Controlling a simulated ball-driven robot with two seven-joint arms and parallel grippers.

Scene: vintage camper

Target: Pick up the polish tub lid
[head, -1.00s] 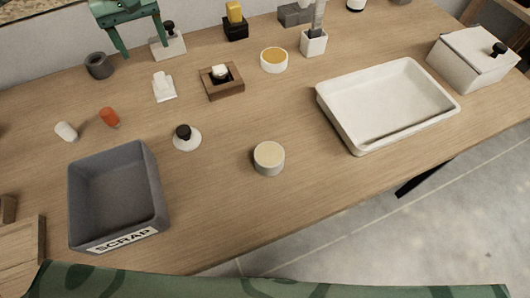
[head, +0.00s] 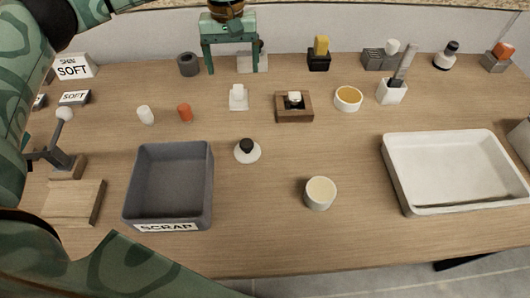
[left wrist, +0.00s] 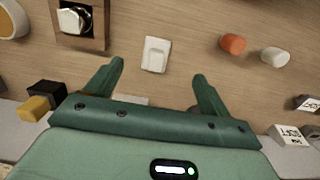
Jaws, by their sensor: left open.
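A white round lid with a black knob (head: 247,151) lies on the table between the grey scrap bin and a round pale tub; I take it for the polish tub lid. The pale tub (head: 320,193) has a cream top. Another white tub (head: 348,98) shows amber content. My left gripper (head: 232,70) is at the back of the table, beyond the lid, with its green fingers apart and nothing between them. In the left wrist view the open fingers (left wrist: 158,72) point toward a small white item (left wrist: 155,54); the lid does not show there. My right gripper is not in view.
The grey scrap bin (head: 170,187) stands front left and a white tray (head: 455,170) at the right. A wooden holder (head: 294,107), orange piece (head: 185,112), white piece (head: 145,115) and grey ring (head: 188,64) stand farther back. The table around the lid is clear.

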